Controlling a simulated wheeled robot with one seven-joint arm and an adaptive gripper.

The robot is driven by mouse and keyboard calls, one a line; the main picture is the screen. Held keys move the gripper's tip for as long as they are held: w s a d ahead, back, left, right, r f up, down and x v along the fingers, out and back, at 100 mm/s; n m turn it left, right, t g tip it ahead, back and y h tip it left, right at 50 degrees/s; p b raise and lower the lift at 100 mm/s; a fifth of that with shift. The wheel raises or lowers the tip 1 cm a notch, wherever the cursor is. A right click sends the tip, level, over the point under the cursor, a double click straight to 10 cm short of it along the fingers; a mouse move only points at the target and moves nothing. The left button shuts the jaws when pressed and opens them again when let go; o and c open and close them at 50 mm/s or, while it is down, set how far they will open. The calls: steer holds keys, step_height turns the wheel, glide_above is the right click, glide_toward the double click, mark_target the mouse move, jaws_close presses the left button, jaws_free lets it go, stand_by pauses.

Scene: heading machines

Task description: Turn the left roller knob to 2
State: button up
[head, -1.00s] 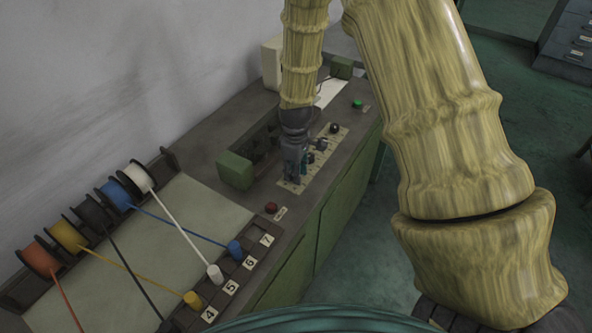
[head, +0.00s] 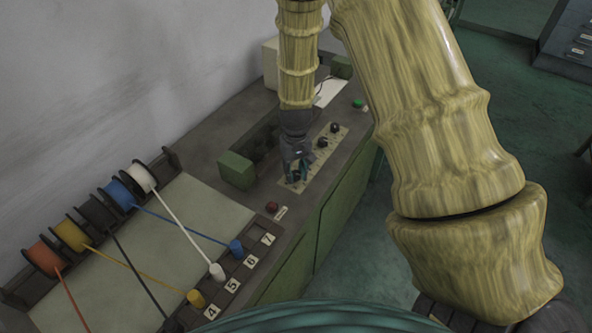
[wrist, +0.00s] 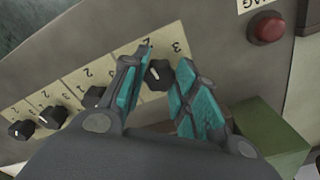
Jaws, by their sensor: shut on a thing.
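A row of black knobs stands on a pale numbered panel (head: 328,152) on the machine top. The end knob (wrist: 158,73), nearest the red button, is between my gripper's teal-padded fingers in the wrist view. My gripper (head: 297,178) is shut on this knob, pointing down at the panel's near end; it hides the knob in the head view. The knob has a pale pointer mark, and the labels 3 and 2 show beside it, upside down. Which number the mark meets is hard to tell. Another knob (wrist: 95,97) is just left of the left finger.
A red button (head: 272,207) is close to the panel's near end. A green block (head: 236,170) stands left of my gripper. A green button (head: 359,103) is beyond the panel. Wire spools and numbered slots lie at lower left.

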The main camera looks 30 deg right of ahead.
mark_target(296, 173)
steer(key=shift+w+m, duration=0.1)
steer(key=shift+m, duration=0.4)
steer(key=shift+r, duration=0.1)
steer(key=o, duration=1)
steer(key=shift+r, duration=5.95)
steer(key=shift+d, duration=0.1)
